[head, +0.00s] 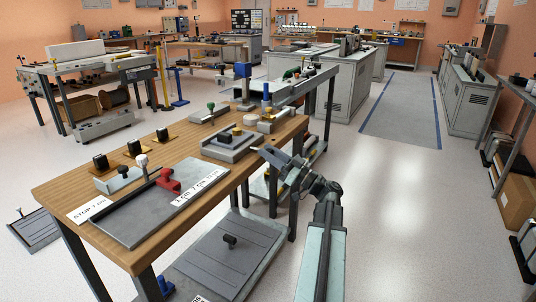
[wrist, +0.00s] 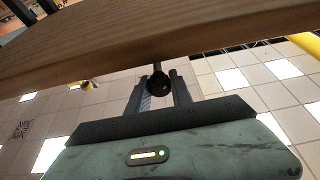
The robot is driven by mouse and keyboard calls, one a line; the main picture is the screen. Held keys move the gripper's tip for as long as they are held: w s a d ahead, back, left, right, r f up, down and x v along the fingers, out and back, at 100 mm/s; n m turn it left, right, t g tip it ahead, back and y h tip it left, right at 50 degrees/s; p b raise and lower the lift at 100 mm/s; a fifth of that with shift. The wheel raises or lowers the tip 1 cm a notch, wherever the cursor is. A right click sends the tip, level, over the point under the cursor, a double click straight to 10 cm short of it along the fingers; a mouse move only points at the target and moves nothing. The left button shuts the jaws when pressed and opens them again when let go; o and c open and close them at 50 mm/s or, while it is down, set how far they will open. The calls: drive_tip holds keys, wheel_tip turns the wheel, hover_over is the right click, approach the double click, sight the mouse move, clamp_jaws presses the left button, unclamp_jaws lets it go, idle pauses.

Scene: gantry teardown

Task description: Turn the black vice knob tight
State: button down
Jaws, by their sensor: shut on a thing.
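The black vice knob (wrist: 159,83) is a round black ball on a thin stem, seen in the wrist view just beyond the wooden bench edge (wrist: 120,50). My gripper (wrist: 159,92) has one finger on each side of the knob and is shut on it. In the head view my gripper (head: 268,154) is at the right edge of the wooden workbench (head: 60,190), beside a grey vice-like block (head: 222,149). The knob cannot be made out in the head view.
The bench carries a grey plate (head: 150,212) with a red clamp (head: 169,181) and several black-knobbed fixtures. A lower shelf (head: 225,262) holds a grey panel. Open floor (head: 400,210) lies to the right, with grey cabinets (head: 468,100) beyond.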

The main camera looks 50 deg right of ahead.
drive_tip(key=m+h, duration=0.2)
drive_tip(key=m, duration=0.1)
drive_tip(key=m+h, duration=0.1)
drive_tip(key=m, duration=0.3)
drive_tip(key=shift+s+h+p, duration=0.1)
drive_tip(key=shift+h+p, duration=0.3)
drive_tip(key=shift+m, duration=0.3)
drive_tip(key=shift+f, duration=0.1)
drive_tip(key=c, duration=1.1)
unclamp_jaws()
drive_tip(key=shift+c, duration=0.2)
